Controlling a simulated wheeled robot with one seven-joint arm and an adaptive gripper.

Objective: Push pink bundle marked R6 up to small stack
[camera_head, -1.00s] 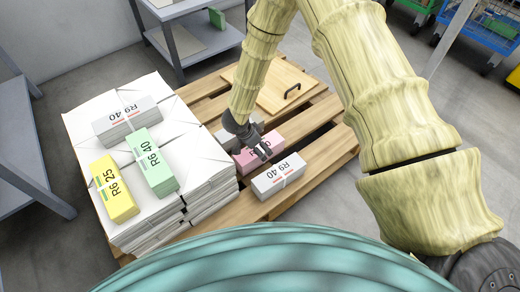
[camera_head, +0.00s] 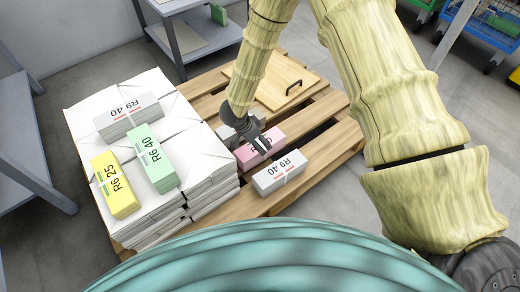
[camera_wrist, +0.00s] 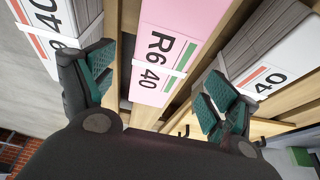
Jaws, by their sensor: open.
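The pink bundle (camera_head: 244,156) lies flat on the wooden pallet, just right of the stack of white paper (camera_head: 203,188). In the wrist view the pink bundle (camera_wrist: 165,52) reads R6 40 and has a white band across it. My gripper (camera_head: 262,143) is over the bundle's middle and hides part of it in the head view. In the wrist view my gripper's (camera_wrist: 155,88) fingers are spread, one on each side of the bundle. I cannot tell whether they touch it.
A white R9 40 bundle (camera_head: 280,173) lies in front on the pallet (camera_head: 318,160), and a grey bundle (camera_head: 226,131) lies behind. Grey (camera_head: 127,115), green (camera_head: 153,160) and yellow (camera_head: 115,186) bundles lie on the white stack. A wooden board with a handle (camera_head: 268,80) is at the back.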

